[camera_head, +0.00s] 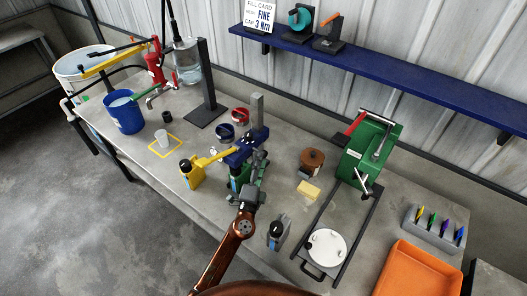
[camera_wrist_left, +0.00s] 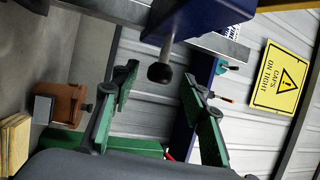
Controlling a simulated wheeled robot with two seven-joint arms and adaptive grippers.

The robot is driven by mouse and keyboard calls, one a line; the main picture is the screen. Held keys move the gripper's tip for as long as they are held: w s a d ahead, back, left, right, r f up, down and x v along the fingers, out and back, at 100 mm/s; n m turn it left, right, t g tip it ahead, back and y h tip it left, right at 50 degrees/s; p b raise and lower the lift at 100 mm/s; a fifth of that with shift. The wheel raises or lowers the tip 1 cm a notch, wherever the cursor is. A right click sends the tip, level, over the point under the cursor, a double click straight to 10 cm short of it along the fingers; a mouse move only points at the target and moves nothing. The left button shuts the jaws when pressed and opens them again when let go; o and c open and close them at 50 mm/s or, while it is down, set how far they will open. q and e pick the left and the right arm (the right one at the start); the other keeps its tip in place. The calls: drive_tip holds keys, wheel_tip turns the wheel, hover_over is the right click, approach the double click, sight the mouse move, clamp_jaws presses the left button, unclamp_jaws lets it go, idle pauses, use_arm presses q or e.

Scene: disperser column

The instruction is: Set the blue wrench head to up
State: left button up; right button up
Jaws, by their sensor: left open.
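The blue wrench head (camera_head: 243,151) sits on a grey post near the middle of the bench, with a yellow arm (camera_head: 214,158) reaching left from it. In the left wrist view the blue head (camera_wrist_left: 205,14) fills the top, and a grey rod with a black knob (camera_wrist_left: 159,72) sticks out from it. My left gripper (camera_head: 254,165) is just in front of and below the head. Its green fingers (camera_wrist_left: 160,84) are spread, with the knob seen between the tips. I cannot tell whether they touch it. The head's far side is hidden. My right gripper is out of view.
A dark bottle-like item (camera_head: 278,234) is near my arm. An orange tray (camera_head: 420,272) lies front right.

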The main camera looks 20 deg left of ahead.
use_arm(q)
drive_tip(key=w, duration=0.1)
drive_tip(key=w+a, duration=0.1)
drive_tip(key=w, duration=0.1)
drive_tip(key=shift+w+a+r, duration=0.2)
drive_tip(key=shift+r, duration=0.15)
drive_tip(key=shift+w, duration=0.35)
drive_tip(key=c, duration=0.8)
clamp_jaws()
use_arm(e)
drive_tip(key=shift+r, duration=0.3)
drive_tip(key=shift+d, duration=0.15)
